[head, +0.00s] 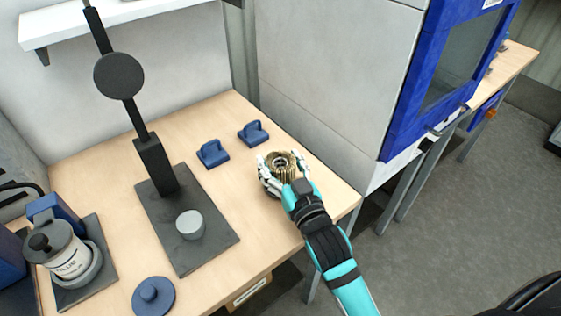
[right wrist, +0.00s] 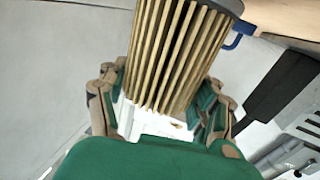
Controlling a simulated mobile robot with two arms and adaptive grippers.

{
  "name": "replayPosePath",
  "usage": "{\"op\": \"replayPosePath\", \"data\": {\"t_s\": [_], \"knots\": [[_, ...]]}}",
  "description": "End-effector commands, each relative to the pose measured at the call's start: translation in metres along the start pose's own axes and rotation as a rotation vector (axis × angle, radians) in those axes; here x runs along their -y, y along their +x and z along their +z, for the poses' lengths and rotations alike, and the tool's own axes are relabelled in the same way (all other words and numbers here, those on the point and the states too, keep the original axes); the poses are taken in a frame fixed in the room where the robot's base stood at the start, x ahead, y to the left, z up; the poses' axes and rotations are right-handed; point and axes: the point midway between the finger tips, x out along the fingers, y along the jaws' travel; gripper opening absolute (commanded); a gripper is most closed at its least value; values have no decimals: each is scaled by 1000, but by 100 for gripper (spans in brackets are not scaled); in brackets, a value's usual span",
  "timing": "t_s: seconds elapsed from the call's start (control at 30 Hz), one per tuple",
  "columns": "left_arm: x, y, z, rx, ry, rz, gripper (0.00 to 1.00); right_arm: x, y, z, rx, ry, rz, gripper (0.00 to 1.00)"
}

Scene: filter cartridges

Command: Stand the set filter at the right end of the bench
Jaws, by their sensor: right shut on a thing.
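The filter (head: 281,159) is a gold-brown pleated cylinder with a dark ring at its centre, over the right end of the bench (head: 262,210). My right gripper (head: 280,172) is shut on it, with fingers around its side. In the right wrist view the pleats (right wrist: 178,55) fill the space between the fingers, and a dark cap shows at one end. The filter looks roughly upright; I cannot tell whether its base touches the bench. My left gripper is not in view.
A black press stand (head: 155,170) has a grey cylinder (head: 190,224) on its plate. A blue-framed cabinet (head: 405,85) stands right.

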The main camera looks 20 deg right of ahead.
Motion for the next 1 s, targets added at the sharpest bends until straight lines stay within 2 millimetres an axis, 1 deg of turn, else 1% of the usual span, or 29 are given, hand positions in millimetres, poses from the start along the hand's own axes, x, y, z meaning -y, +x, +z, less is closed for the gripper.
{"op": "replayPosePath", "data": {"t_s": [0.33,0.7,1.0], "knots": [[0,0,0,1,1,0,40,0,0,0,0,0,0,34],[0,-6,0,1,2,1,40,0,0,-1,1,0,0,34],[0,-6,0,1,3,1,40,0,0,0,0,0,0,34]]}}
